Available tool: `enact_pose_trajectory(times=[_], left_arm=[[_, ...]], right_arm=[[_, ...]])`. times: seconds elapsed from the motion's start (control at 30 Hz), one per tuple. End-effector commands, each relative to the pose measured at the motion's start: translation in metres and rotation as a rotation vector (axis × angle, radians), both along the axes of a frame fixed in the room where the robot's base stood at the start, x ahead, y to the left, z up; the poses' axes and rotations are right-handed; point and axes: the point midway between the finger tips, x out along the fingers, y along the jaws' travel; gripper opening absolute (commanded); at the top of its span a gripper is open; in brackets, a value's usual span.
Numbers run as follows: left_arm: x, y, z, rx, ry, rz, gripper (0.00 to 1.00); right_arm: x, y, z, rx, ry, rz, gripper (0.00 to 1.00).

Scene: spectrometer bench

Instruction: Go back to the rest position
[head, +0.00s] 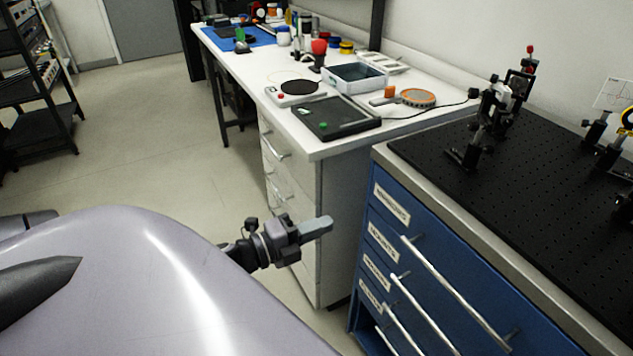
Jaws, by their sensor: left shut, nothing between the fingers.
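My left gripper (318,227) is low in the middle of the head view, in front of the white bench's drawers and left of the blue cabinet. Its grey fingers are together with nothing between them. It appears apart from the furniture, though the exact gap cannot be told. Part of my body fills the lower left and hides the rest of the left arm. My right gripper is not in view.
The blue drawer cabinet (440,255) with long metal handles stands at right, topped by a black optical breadboard (550,165). The white bench (300,135) behind holds a black tray (335,117) and a grey bin (355,78). Open floor (130,150) lies left.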

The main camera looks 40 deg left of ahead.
Motion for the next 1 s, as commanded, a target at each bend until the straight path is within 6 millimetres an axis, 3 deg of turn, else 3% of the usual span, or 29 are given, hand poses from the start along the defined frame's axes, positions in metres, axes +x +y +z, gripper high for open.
enact_pose_trajectory(times=[0.37,0.47,0.67,0.8,1.0], left_arm=[[-0.005,0.001,-0.001,-0.005,0.003,0.003,0.0],[-0.01,-0.005,-0.01,-0.094,0.053,0.036,0.0],[-0.047,-0.044,-0.069,-0.618,0.374,0.253,0.0],[-0.086,-0.089,-0.109,-1.008,0.632,0.423,0.0],[-0.122,-0.135,-0.134,-1.308,0.855,0.57,0.0]], right_arm=[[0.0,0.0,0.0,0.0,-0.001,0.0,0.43],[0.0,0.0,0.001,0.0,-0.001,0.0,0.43],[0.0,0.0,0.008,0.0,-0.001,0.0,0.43],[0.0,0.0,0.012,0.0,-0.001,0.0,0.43],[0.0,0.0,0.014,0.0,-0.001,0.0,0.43]])
